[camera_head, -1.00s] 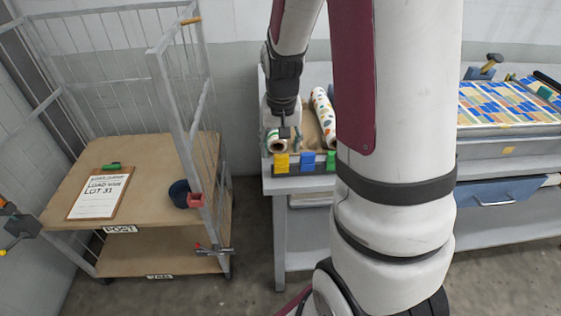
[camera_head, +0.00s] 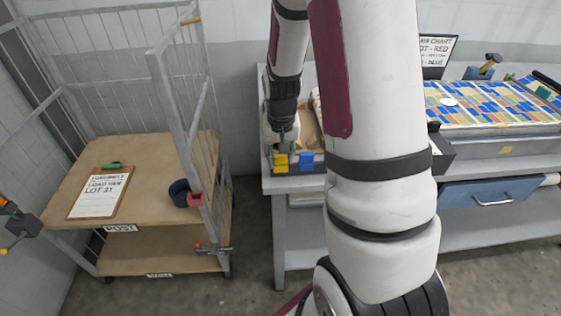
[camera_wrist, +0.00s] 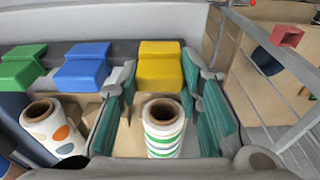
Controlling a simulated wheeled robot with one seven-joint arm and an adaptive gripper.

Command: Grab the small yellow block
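The small yellow block (camera_wrist: 160,66) sits in a row with blue and green blocks at the tray's edge in the wrist view. It also shows in the head view (camera_head: 281,163). My gripper (camera_wrist: 163,100) is open, with one teal-padded finger on each side of the picture's middle. The yellow block appears between and just beyond the fingertips. I cannot tell whether a finger touches it. An upright striped roll (camera_wrist: 163,140) also shows between the fingers, nearer the wrist. In the head view my arm hides part of the tray.
A blue block (camera_wrist: 85,66) and a green block (camera_wrist: 20,68) stand left of the yellow one in the wrist view. A dotted roll (camera_wrist: 50,130) is beside the left finger. A wire-sided cart (camera_head: 150,160) stands left of the bench (camera_head: 290,186).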

